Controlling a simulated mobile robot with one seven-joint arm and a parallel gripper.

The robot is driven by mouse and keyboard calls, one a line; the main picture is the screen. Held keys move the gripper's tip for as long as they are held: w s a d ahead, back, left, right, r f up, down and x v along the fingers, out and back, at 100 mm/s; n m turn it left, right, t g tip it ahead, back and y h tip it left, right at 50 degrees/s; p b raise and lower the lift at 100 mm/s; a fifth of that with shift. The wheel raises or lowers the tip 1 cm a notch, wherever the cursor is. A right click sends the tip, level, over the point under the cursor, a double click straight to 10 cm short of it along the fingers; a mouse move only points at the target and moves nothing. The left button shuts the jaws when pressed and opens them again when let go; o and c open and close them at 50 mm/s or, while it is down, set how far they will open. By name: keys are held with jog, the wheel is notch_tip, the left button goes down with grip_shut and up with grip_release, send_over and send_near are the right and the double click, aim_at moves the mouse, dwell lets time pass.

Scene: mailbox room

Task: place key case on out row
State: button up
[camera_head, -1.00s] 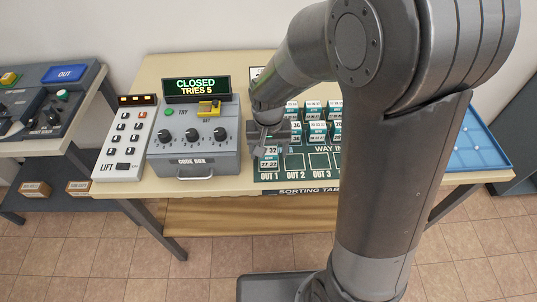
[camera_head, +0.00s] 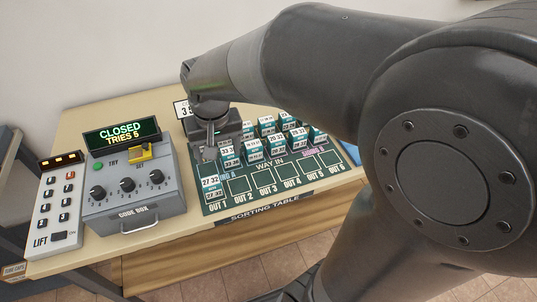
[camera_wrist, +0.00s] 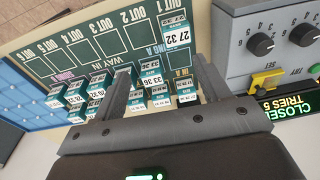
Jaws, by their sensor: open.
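A key case marked 27 32 (camera_head: 212,187) stands on the OUT 1 square of the green sorting mat (camera_head: 296,202). It also shows in the wrist view (camera_wrist: 177,36). The OUT 2 to OUT 6 squares look bare. Several white-and-teal cases stand in the WAY IN area behind, among them one marked 33 36 (camera_head: 229,154). My gripper (camera_head: 208,150) is open above the mat's left end, behind the OUT 1 case. In the wrist view its fingers (camera_wrist: 163,80) are apart, with cases showing between and beyond them; I cannot tell whether any lies within its grasp.
The grey code box (camera_head: 132,190) reads CLOSED, TRIES 5, and stands left of the mat. The lift panel (camera_head: 56,205) is farther left. A white number card (camera_head: 182,109) is partly hidden behind my arm. A blue tray (camera_wrist: 30,110) lies beyond the mat's far end.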

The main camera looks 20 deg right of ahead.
jog(key=s+d+r+t, duration=0.4)
jog(key=s+d+r, duration=0.3)
jog(key=s, duration=0.5)
jog(key=shift+d, duration=1.15)
